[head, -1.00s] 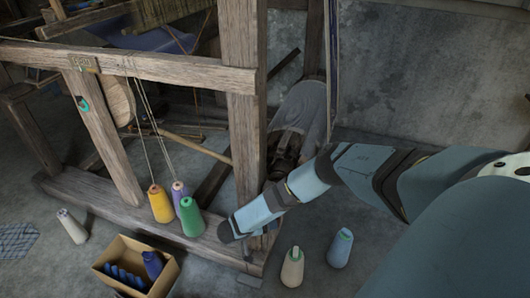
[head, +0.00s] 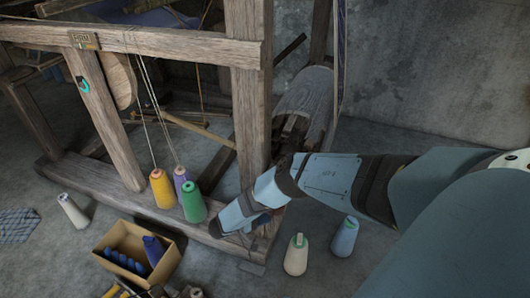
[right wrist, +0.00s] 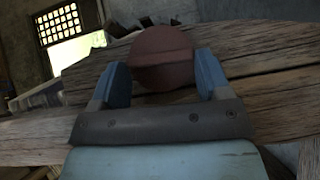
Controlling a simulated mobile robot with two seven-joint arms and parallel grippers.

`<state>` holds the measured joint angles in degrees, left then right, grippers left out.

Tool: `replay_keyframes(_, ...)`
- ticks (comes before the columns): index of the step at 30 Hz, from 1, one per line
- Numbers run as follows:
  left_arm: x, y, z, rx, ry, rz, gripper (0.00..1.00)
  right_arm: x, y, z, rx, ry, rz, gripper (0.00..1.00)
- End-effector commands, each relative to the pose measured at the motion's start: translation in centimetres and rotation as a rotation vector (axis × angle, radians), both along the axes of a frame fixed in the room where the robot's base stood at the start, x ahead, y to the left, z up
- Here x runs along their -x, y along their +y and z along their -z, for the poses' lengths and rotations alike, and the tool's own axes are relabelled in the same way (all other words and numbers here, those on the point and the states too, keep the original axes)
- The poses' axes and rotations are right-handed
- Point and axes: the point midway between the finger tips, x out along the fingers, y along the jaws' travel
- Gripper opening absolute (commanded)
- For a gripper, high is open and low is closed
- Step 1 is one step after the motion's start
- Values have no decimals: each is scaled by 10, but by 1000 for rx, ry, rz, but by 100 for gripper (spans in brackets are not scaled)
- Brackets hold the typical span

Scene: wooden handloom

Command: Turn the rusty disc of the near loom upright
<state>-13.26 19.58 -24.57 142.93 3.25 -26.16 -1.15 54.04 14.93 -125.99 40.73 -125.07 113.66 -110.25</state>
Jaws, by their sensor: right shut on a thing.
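The rusty disc (right wrist: 161,60) shows in the right wrist view as a rounded reddish-brown piece with a ridge across its middle. My right gripper (right wrist: 163,76) has a blue finger on each side of it and is shut on it. Weathered wood of the near loom (right wrist: 255,70) lies behind the disc. In the head view my right arm reaches from the right to the foot of the loom's thick post (head: 250,110). The disc is hidden there, so its angle cannot be told from that view. My left gripper is not in view.
Yellow (head: 162,190), purple and green (head: 193,203) thread cones stand on the loom's base beam, beside my arm. A cream cone (head: 296,256) and a blue cone (head: 344,238) stand on the floor at right. A cardboard box (head: 125,262) holds blue items.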

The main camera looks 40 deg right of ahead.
Motion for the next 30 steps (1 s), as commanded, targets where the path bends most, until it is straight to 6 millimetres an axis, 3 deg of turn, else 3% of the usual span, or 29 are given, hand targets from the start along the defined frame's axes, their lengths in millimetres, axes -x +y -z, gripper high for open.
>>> replay_keyframes(22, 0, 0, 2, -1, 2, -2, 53, 3, -3, 2, 44, 81, 4, 47)
replay_keyframes(23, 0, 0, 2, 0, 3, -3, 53, 3, -3, 2, 44, 81, 4, 75)
replay_keyframes(25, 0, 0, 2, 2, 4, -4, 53, 2, -3, 2, 43, 81, 4, 91)
replay_keyframes(26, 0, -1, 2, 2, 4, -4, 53, 2, -3, 2, 43, 81, 3, 96)
replay_keyframes(30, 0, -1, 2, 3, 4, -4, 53, 1, -2, 2, 42, 79, 2, 96)
